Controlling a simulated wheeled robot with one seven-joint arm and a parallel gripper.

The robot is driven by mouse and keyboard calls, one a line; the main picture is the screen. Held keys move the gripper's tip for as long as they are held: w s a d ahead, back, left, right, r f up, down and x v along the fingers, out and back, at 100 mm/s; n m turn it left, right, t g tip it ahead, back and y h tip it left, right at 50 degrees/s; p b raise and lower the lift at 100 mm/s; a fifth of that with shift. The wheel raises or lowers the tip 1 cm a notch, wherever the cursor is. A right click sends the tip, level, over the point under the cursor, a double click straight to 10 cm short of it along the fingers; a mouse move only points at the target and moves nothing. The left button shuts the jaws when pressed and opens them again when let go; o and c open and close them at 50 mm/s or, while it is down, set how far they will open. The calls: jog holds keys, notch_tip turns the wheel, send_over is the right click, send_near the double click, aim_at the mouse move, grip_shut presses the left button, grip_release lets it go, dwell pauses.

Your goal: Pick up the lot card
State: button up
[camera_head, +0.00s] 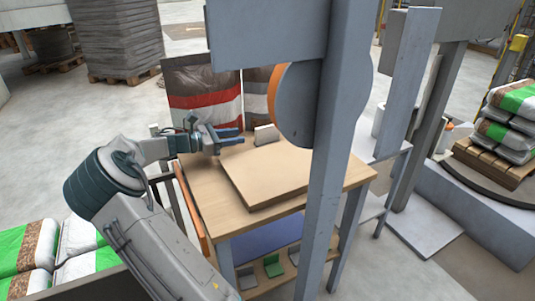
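A small pale upright card or block (265,134) stands at the back of the board on the wooden table; it may be the lot card, but no writing can be read at this size. My gripper (238,136) is over the back left part of the table, just left of this pale piece. Its two fingers point right, with a gap between them, and nothing shows in the gap. It looks apart from the pale piece. A green piece (273,265) and small grey pieces (246,278) stand on the lower shelf.
The table (208,206) carries a raised wooden board (270,177). A grey post (336,150) with a round orange-edged disc (297,104) rises in front and hides part of the table. Printed bags (204,92) hang behind. Bag stacks (508,120) stand at right.

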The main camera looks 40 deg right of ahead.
aim_at(269, 126)
jog(key=shift+w+d+f+n+h+b, duration=0.1)
jog(key=shift+w+f+n+h+b, duration=0.35)
jog(key=shift+w+h, duration=0.3)
jog(key=shift+d, duration=0.25)
jog(key=b+x, duration=0.2)
jog(key=x, duration=0.6)
jog(key=b+x, duration=0.2)
jog(key=x, duration=0.3)
jog(key=shift+s+d+r+b, duration=0.1)
jog(key=shift+s+r+b, duration=0.1)
jog(key=shift+s+b, duration=0.1)
grip_shut()
